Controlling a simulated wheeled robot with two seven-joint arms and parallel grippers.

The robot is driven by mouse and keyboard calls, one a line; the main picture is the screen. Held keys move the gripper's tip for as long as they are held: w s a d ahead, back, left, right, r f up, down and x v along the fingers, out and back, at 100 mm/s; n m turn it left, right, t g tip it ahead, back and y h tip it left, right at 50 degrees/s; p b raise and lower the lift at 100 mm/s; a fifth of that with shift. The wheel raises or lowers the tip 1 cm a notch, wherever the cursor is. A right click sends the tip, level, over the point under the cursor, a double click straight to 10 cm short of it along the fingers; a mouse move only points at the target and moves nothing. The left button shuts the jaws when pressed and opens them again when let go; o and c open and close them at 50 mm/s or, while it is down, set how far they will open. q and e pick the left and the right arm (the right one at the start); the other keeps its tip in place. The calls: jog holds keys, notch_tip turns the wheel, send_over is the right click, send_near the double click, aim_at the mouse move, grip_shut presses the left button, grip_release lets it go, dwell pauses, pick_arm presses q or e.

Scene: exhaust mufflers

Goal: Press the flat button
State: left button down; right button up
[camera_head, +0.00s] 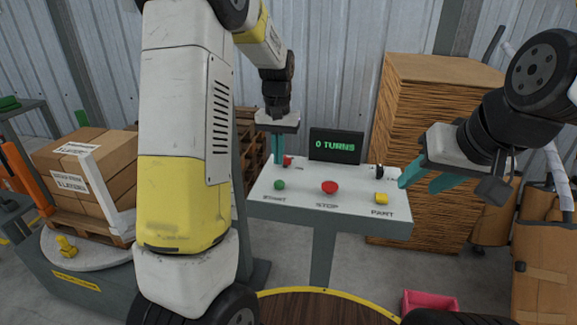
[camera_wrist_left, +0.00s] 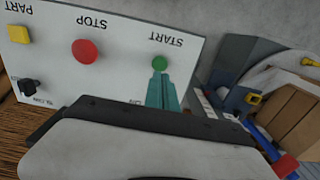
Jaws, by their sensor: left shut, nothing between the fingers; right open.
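The white control panel (camera_head: 352,180) stands in front of me on a grey post. At its front left is a small round green button (camera_head: 279,185) labelled START. A larger red mushroom-like button (camera_head: 329,187) labelled STOP is in the middle, and a yellow square button (camera_head: 381,198) labelled PART is at the right. My left gripper (camera_head: 278,162) is shut and empty, pointing down over the back left of the panel. In the left wrist view its fingers (camera_wrist_left: 164,84) appear close to the green button (camera_wrist_left: 159,63); contact is unclear. My right gripper (camera_head: 420,184) is open and empty at the panel's right edge.
A display (camera_head: 335,144) behind the panel reads 0 TURNS. A tall cardboard stack (camera_head: 430,90) stands behind right; boxes (camera_head: 88,165) sit on a pallet at left.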

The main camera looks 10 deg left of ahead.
aim_at(279, 182)
pick_arm(q)
notch_tip(279, 182, down, 6)
jog(key=shift+f, duration=0.25)
